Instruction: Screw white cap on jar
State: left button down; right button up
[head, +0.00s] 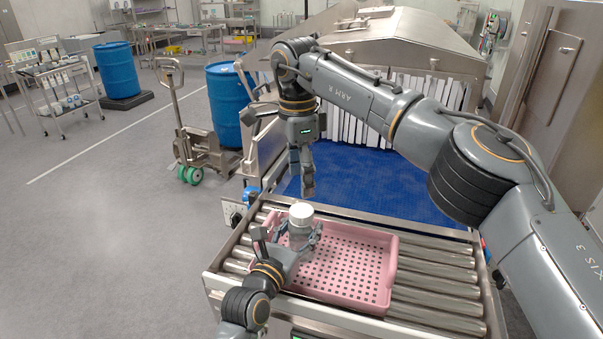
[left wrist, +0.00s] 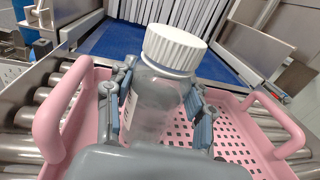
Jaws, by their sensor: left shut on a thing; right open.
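The clear jar (head: 299,235) stands in the left part of the pink crate (head: 345,298), and the white cap (head: 301,212) sits on its mouth. In the left wrist view the jar (left wrist: 147,103) shows a label at its left side and the ribbed white cap (left wrist: 175,46) on top. My left gripper (head: 302,238) is shut around the jar's body, with a finger on each side (left wrist: 156,108). My right gripper (head: 306,185) points down above the cap, open and apart from it. Whether the cap is threaded tight cannot be told.
The crate rests on steel rollers (head: 437,287). Behind lie a blue belt (head: 375,185) and a tunnel with a white strip curtain (head: 405,115). A pallet jack (head: 190,135) and blue drums (head: 226,104) stand at the left. The crate's right half is empty.

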aim_at(302, 210)
jog(key=n, duration=0.6)
jog(key=shift+s+r+n, duration=0.15)
jog(key=shift+r+n, duration=0.05)
jog(key=shift+n, duration=0.1)
jog(key=shift+f, duration=0.1)
jog(key=shift+f, duration=3.95)
jog(key=shift+c, duration=0.4)
